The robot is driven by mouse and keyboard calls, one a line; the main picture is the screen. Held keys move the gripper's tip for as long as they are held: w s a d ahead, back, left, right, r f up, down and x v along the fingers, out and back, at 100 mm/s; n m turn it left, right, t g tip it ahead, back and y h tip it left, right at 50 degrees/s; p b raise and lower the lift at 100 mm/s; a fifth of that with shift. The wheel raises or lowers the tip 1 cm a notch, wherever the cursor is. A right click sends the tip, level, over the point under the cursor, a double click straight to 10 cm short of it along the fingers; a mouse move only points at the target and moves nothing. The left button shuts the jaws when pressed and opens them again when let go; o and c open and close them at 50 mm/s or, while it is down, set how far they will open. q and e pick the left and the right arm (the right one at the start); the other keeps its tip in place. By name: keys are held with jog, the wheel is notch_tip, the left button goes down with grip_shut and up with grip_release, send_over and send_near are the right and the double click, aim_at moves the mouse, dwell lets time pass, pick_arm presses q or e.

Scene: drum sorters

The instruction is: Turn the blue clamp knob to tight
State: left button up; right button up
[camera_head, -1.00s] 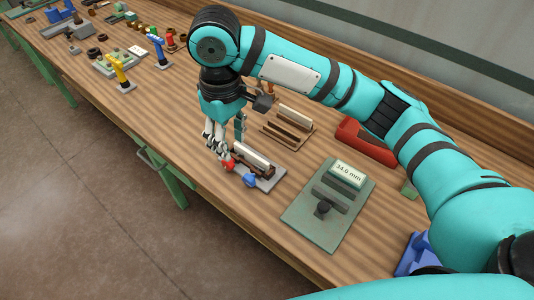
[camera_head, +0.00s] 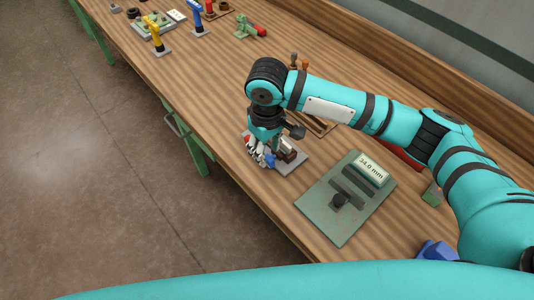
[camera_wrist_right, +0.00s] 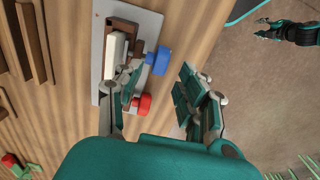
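The blue clamp knob (camera_head: 270,161) is on the front side of a small clamp on a grey plate (camera_head: 297,160). In the right wrist view the blue knob (camera_wrist_right: 159,61) lies between and just beyond the fingertips of my right gripper (camera_wrist_right: 168,78). The red knob (camera_wrist_right: 144,103) sits beside it, closer to the palm. The clamp holds a pale bar (camera_wrist_right: 116,55). My right gripper (camera_head: 262,155) is open, low over the knobs; I cannot tell whether a finger touches the blue one. A dark gripper, apparently my left (camera_wrist_right: 275,30), shows small over the floor.
A green plate gauge (camera_head: 325,212) reading 34.0 mm stands right of the clamp. A slotted wooden rack (camera_head: 318,125) is behind it. Yellow (camera_head: 155,36) and blue (camera_head: 196,20) upright tools stand farther left. The bench front edge is close to the clamp.

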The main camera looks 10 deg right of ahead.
aim_at(267, 156)
jog(key=shift+f, duration=1.75)
grip_shut()
